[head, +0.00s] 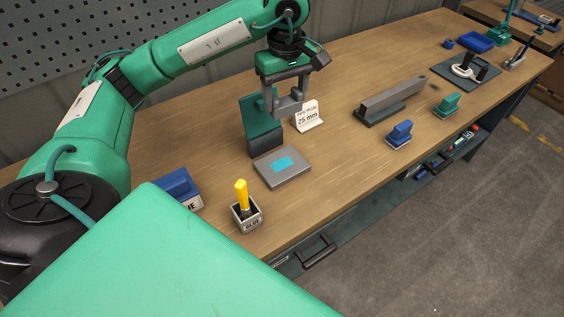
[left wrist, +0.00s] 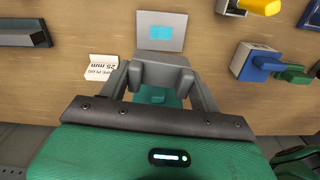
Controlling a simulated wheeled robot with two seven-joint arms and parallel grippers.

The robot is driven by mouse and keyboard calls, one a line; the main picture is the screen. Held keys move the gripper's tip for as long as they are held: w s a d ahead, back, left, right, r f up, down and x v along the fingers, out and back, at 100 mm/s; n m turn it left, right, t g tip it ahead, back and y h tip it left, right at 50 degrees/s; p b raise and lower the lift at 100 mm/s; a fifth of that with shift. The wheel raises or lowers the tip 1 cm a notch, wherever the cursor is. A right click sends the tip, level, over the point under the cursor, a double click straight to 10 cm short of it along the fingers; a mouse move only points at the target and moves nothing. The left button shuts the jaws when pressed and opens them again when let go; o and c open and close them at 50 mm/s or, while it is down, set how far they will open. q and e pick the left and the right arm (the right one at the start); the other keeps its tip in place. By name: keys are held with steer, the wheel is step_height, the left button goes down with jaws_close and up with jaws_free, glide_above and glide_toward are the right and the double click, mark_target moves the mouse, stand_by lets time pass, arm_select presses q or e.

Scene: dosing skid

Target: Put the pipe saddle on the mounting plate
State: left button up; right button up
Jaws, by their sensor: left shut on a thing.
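My left gripper (head: 287,106) is shut on a small grey piece, which looks like the pipe saddle; the fingers (left wrist: 161,76) hide much of it, and its outline is hard to tell from theirs. It is held above the table. The mounting plate (head: 282,168) is a flat grey square with a cyan patch, lying on the table below and nearer the front edge. It also shows at the top of the left wrist view (left wrist: 183,32), apart from the fingers. My right gripper is not in view.
A dark green upright stand (head: 260,128) rises close beside the gripper and behind the plate. A white "25 mm" sign (head: 307,116) stands to the right. A glue pot (head: 247,217) and blue box (head: 178,187) are at front left. A grey bar (head: 393,98) and blue block (head: 399,136) lie right.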

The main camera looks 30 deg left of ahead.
arm_select(q)
steer(key=shift+a+n, duration=0.3)
steer(key=shift+n, duration=0.1)
steer(key=shift+a, duration=0.1)
step_height(320, 180, down, 16)
steer(key=shift+r+p, duration=0.1)
steer(key=shift+p, duration=0.6)
step_height(320, 180, down, 3)
steer(key=shift+a+f, duration=0.1)
steer(key=shift+f, duration=0.3)
steer(key=o, duration=1)
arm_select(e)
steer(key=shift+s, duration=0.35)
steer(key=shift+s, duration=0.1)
